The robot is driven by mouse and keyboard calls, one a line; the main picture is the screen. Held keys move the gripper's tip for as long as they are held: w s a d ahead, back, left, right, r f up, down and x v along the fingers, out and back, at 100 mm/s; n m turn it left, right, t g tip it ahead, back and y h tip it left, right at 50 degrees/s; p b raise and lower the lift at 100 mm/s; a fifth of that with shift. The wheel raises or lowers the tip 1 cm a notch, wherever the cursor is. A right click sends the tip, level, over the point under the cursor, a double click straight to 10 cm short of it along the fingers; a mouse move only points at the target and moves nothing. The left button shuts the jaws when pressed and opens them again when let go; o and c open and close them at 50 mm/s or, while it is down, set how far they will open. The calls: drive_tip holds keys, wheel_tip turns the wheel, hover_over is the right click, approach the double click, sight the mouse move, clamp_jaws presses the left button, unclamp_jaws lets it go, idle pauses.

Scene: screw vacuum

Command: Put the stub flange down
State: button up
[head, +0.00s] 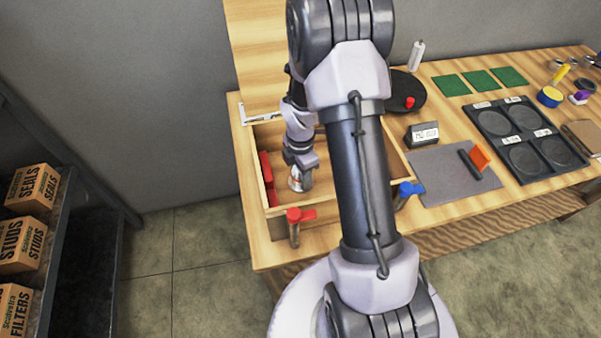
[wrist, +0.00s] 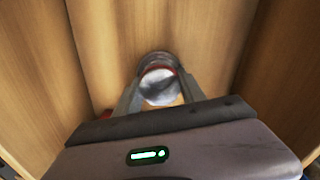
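The stub flange (wrist: 158,88) is a round, shiny metal piece between my gripper's two fingers in the wrist view. My gripper (wrist: 157,96) has a finger against each side of it and looks shut on it. In the head view my gripper (head: 298,176) points down inside an open wooden box, and the flange (head: 296,184) shows as a small bright piece at its tips, low in the box. Whether the flange touches the box floor cannot be told. A bit of red shows around the flange's rim in the wrist view.
The wooden box (head: 262,205) has walls close around my gripper; a red piece (head: 267,178) lies along its left side. Red (head: 300,216) and blue (head: 410,189) handled valves stand by its front. To the right are a grey mat (head: 440,180) and black tray (head: 548,178).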

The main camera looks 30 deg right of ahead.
drive_tip(key=o, duration=0.4)
drive_tip(key=shift+o, duration=0.2)
drive_tip(key=shift+r, duration=0.1)
drive_tip(key=s+a+r+m+t+p, duration=0.1)
drive_tip(key=a+r+m+p, duration=0.15)
drive_tip(key=r, duration=0.65)
drive_tip(key=s+a+r+m+t+p, duration=0.1)
drive_tip(key=s+a+r+m, duration=0.15)
drive_tip(key=r, duration=0.65)
drive_tip(key=a+r+m+t+p, duration=0.15)
drive_tip(key=r+m, duration=0.25)
drive_tip(key=r, duration=0.5)
drive_tip(key=s+a+r+m+t+y, duration=0.1)
drive_tip(key=s+a+r+m, duration=0.3)
drive_tip(key=s+a+m, duration=0.1)
drive_tip(key=s+a+r+m+t+y, duration=0.1)
drive_tip(key=s+a+r+m, duration=0.3)
drive_tip(key=s+m, duration=0.4)
drive_tip(key=shift+s+a+r, duration=0.3)
drive_tip(key=shift+s+a, duration=0.05)
drive_tip(key=shift+s, duration=0.1)
drive_tip(key=shift+f, duration=0.1)
